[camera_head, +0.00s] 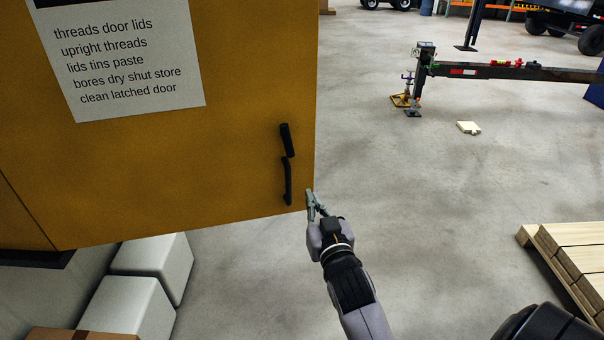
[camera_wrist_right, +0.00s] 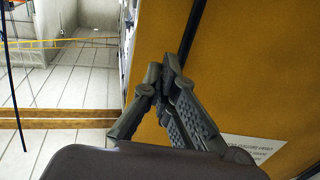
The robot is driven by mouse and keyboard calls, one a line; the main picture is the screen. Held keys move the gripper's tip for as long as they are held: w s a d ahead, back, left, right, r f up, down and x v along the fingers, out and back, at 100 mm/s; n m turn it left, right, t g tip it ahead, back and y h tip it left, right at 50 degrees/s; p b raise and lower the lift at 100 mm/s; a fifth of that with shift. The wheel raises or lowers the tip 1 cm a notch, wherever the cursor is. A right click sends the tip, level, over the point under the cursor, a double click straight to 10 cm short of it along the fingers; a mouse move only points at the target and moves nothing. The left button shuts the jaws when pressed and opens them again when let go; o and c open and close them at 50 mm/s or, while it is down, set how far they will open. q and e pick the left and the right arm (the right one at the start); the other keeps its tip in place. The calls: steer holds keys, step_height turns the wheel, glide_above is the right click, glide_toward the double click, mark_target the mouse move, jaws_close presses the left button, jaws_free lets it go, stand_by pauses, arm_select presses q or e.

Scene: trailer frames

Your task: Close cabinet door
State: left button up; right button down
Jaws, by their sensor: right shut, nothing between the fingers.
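The orange cabinet door (camera_head: 225,150) fills the upper left of the head view, with a black handle (camera_head: 287,165) near its right edge and a white printed sign on it. A seam runs down its left side. How far the door stands open is hard to tell. My right gripper (camera_head: 311,197) is at the door's lower right corner, right of and below the handle, not on it. In the right wrist view, its fingers (camera_wrist_right: 163,72) are shut and empty beside an orange panel (camera_wrist_right: 260,70) with a dark strip. Contact is unclear. My left gripper is out of view.
White rounded blocks (camera_head: 158,262) and a brown box (camera_head: 75,334) are below the door at left. A stack of wooden boards (camera_head: 575,262) lies at right. A dark trailer frame (camera_head: 500,72) stands further back. Concrete floor between them is mostly clear.

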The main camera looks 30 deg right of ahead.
mark_target(299, 168)
steer(key=p+x, duration=0.3)
steer(key=x, duration=0.6)
steer(key=shift+w+d+r, duration=0.15)
steer(key=shift+w, duration=0.1)
steer(key=shift+w+d, duration=0.15)
steer(key=shift+w, duration=0.3)
